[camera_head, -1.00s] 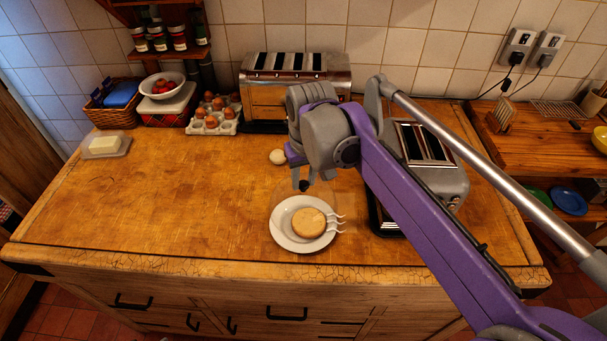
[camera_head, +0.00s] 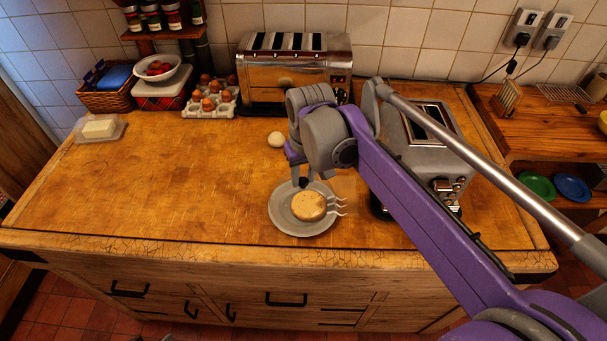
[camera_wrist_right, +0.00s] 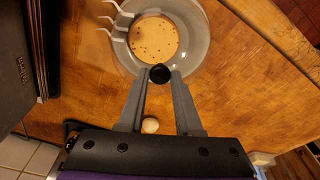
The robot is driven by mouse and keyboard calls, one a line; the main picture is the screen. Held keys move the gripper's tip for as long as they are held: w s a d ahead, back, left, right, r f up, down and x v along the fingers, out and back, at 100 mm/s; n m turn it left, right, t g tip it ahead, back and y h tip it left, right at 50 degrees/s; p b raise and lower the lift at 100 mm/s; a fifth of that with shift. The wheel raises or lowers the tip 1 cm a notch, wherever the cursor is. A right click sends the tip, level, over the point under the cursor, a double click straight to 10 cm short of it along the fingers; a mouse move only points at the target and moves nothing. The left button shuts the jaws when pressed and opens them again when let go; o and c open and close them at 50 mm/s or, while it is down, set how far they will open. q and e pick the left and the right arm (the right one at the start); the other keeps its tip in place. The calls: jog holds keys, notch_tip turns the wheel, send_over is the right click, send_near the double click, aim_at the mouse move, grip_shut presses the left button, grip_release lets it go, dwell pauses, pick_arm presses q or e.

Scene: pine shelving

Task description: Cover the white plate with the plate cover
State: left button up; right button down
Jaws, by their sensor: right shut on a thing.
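The white plate (camera_head: 283,222) holds a round tan food piece (camera_head: 308,206) near the counter's front edge. The plate cover is clear glass with a black knob (camera_head: 303,182); the knob also shows in the right wrist view (camera_wrist_right: 160,73). My right gripper (camera_head: 301,180) is shut on this knob, its fingers pointing down. The clear cover lies over the plate, which looks greyish through the glass. Its rim is hard to see, so I cannot tell whether it touches the plate. My left gripper is not in view.
A grey toaster (camera_head: 425,160) stands right of the plate, near my right arm. A chrome toaster (camera_head: 290,75) stands behind. An egg (camera_head: 277,139), an egg tray (camera_head: 208,102) and a butter dish (camera_head: 98,129) are further back and left. The left counter is clear.

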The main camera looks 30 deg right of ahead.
jog(key=shift+f, duration=0.3)
jog(key=c, duration=0.5)
grip_release()
jog(key=shift+r, duration=0.1)
notch_tip(320, 180, up, 11)
jog(key=s, duration=0.2)
jog(key=s+a+f+t, duration=0.1)
jog(key=s+a+f, duration=0.1)
jog(key=s+f, duration=0.2)
jog(key=s+a+f+n+t+p, duration=0.1)
jog(key=s+f, duration=0.3)
jog(key=f, duration=0.5)
jog(key=s+a+f+t, duration=0.1)
jog(key=s+a+f, duration=0.2)
jog(key=s+f, duration=0.2)
jog(key=shift+a+f+n+t, duration=0.15)
jog(key=shift+a+f+n, duration=0.05)
jog(key=shift+f, duration=0.25)
jog(key=shift+a+f+n+t, duration=0.15)
jog(key=shift+f+n, duration=0.05)
jog(key=shift+f, duration=0.2)
